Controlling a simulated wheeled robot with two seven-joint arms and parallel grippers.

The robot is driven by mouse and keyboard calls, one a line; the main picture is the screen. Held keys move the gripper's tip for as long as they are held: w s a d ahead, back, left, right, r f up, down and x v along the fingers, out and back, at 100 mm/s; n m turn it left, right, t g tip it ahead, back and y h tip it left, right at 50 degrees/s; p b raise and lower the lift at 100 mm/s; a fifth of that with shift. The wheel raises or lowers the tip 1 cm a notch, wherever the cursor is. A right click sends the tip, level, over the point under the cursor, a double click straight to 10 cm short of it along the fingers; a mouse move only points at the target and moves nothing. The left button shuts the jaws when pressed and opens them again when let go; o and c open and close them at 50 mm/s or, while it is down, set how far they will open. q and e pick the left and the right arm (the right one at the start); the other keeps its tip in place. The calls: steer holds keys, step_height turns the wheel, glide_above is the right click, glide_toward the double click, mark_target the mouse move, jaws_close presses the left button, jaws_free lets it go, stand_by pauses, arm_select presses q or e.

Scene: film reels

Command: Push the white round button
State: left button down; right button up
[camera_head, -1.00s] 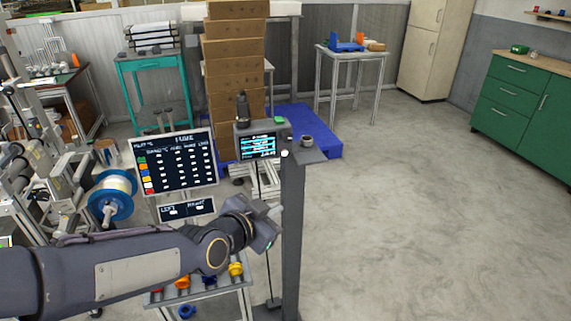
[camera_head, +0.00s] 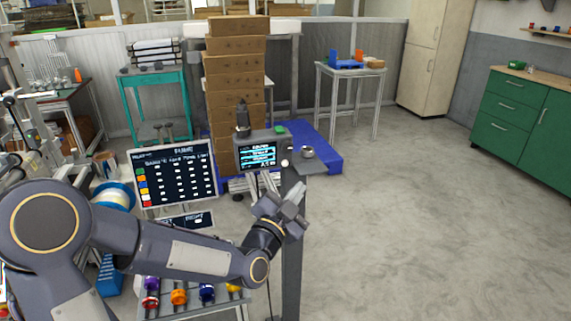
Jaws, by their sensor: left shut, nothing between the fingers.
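The white round button (camera_head: 284,162) is small and sits on the front of a grey box, just right of its lit screen (camera_head: 257,156). The box stands on a dark grey post (camera_head: 292,262). My left gripper (camera_head: 291,199) is shut and empty. In the picture it is just below the button and overlaps the upper part of the post. The button is uncovered, and I see no contact with it; the depth gap is hard to tell. My right gripper is out of view.
A large display board (camera_head: 174,172) stands left of the post. A green button (camera_head: 280,130) and a grey cup-like part (camera_head: 307,152) sit on top by the box. Stacked cartons (camera_head: 235,75) stand behind. The floor to the right is clear.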

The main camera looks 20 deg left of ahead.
mark_target(285, 164)
arm_select(q)
steer(key=shift+w+a+p, duration=0.1)
steer(key=shift+w+a, duration=0.65)
steer(key=shift+w, duration=0.3)
steer(key=shift+w+a+p, duration=0.15)
steer(key=shift+w+a, duration=0.6)
steer(key=shift+w, duration=0.35)
steer(key=shift+w+a+p, duration=0.1)
steer(key=shift+w+a, duration=0.65)
steer(key=shift+w, duration=0.3)
steer(key=shift+w+a+b, duration=0.2)
steer(key=shift+w+b, duration=0.15)
steer(key=shift+b, duration=0.15)
